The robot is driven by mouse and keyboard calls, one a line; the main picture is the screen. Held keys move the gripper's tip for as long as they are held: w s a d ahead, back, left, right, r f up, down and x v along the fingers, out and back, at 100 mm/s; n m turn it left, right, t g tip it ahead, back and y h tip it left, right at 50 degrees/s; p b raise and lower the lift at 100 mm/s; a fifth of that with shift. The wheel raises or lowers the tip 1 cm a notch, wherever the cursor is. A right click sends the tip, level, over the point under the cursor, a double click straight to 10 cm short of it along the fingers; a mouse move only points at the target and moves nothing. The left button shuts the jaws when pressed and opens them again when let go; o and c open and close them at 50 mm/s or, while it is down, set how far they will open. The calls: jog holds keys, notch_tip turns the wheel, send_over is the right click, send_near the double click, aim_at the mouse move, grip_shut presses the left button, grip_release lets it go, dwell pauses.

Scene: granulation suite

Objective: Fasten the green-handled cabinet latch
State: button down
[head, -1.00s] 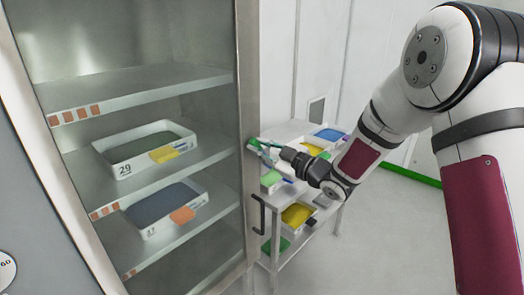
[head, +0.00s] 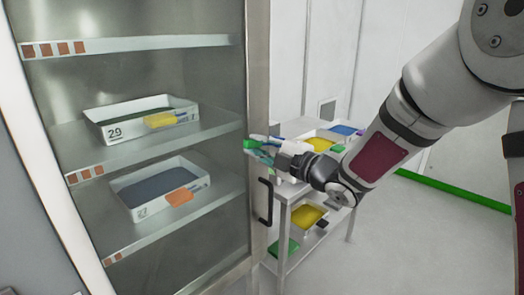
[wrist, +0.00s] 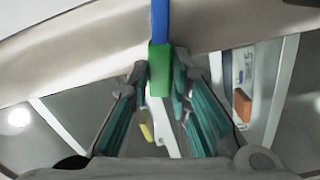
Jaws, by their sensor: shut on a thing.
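The green latch handle (head: 250,144) is at the right edge of the cabinet front, above the black door handle. In the wrist view the green handle (wrist: 159,72) is a short block between my fingertips, with a blue bar (wrist: 160,22) running up from it. My gripper (head: 261,152) reaches it from the right, and its teal fingers also show in the wrist view (wrist: 160,80). The gripper is shut on the green handle. The latch's catch is hidden or too small to make out.
The cabinet (head: 258,90) has a black door handle (head: 265,201) just below my gripper. Inside, a tray marked 29 (head: 113,132) and another tray (head: 140,211) rest on shelves. A cart (head: 285,196) with coloured bins stands behind my gripper. Floor at the right is clear.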

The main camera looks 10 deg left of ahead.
jog(key=shift+s+a+f+n+b, duration=0.15)
jog(key=shift+f+n+b, duration=1.4)
jog(key=shift+b, duration=1.7)
jog(key=shift+f, duration=0.1)
jog(key=c, duration=1.5)
grip_release()
jog(key=shift+s, duration=0.1)
jog(key=v, duration=1.2)
